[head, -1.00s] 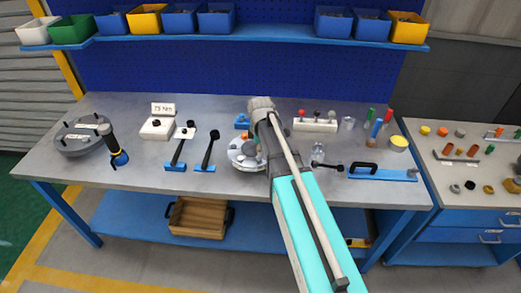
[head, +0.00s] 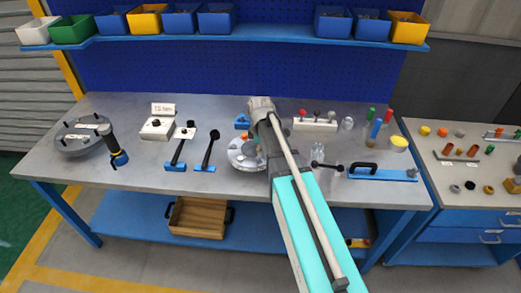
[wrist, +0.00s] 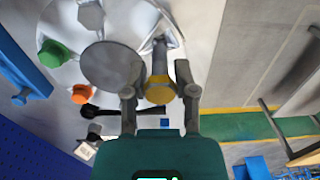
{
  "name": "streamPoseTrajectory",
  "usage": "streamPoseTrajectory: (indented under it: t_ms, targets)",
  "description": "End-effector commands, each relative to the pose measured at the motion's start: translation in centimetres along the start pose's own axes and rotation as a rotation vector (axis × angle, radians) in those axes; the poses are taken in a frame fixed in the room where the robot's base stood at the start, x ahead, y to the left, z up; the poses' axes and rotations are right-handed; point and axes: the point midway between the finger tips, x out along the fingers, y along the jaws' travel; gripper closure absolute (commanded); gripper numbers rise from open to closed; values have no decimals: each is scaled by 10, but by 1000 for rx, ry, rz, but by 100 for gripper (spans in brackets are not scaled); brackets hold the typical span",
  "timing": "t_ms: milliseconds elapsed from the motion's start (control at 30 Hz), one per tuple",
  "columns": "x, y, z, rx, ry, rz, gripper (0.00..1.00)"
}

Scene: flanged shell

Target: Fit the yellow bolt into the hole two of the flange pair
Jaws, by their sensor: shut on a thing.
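My gripper (wrist: 160,93) is shut on the yellow bolt (wrist: 158,90), whose yellow head shows between the fingertips in the wrist view. Its shank points away from me toward the rim of the round pale flange pair (wrist: 65,72). I cannot tell whether the tip is in a hole or only above it. A green bolt head (wrist: 54,54), an orange one (wrist: 83,93) and a grey one (wrist: 91,15) sit around the flange, with a large grey disc (wrist: 110,65) at its middle.
A black-handled blue tool (head: 207,152) stands left of the flange, and a blue fixture (head: 385,174) lies to the right. Coloured pegs (head: 376,128) stand at the right rear. The bench front (head: 130,185) is clear.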

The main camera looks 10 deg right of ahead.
Motion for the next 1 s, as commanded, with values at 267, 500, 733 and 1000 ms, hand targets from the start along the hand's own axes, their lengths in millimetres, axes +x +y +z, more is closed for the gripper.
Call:
streamPoseTrajectory:
  t_ms: [267,500,733,1000]
  targets:
    - [0,0,0,0,0,0,100]
    - [0,0,0,0,0,0,100]
    - [1,0,0,0,0,0,100]
    - [5,0,0,0,0,0,100]
